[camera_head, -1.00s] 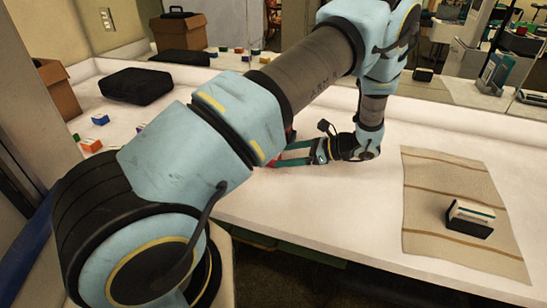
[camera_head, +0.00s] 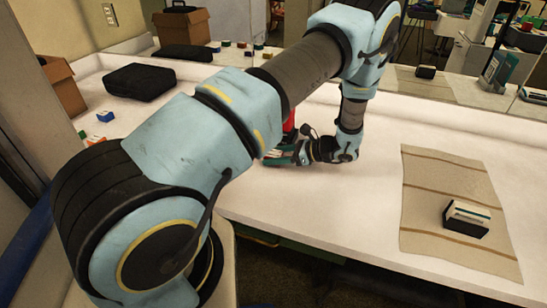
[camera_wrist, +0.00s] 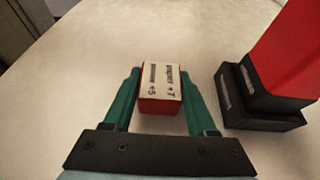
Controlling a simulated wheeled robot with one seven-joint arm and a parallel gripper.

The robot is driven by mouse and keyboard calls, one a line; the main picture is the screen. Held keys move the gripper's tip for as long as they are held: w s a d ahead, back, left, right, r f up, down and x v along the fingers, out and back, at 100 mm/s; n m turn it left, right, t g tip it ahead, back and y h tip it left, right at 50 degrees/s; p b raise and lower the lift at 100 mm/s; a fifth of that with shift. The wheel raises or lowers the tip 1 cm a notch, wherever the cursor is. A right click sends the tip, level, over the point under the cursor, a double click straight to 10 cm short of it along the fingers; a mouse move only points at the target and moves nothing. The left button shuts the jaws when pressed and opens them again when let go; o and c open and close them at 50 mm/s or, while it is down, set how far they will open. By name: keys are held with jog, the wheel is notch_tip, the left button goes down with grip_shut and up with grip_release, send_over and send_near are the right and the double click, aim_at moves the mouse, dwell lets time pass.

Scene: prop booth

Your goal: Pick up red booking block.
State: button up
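The red booking block (camera_wrist: 160,88), with a pale printed top, lies on the white counter in the wrist view. It sits between the two teal fingers of my gripper (camera_wrist: 160,75), close to both. The fingers are spread about as wide as the block. I see no clear grip, and the block rests on the counter. In the head view my gripper (camera_head: 272,157) is low over the counter, pointing left. The block is mostly hidden there by my arm and fingers.
A tall red object on a black base (camera_wrist: 283,62) stands just right of the right finger. A striped cloth (camera_head: 425,215) with a black holder of cards (camera_head: 466,218) lies at the right. A black case (camera_head: 139,83) and small blocks (camera_head: 105,116) are at the left.

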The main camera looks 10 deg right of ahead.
grip_shut()
dwell(0.3)
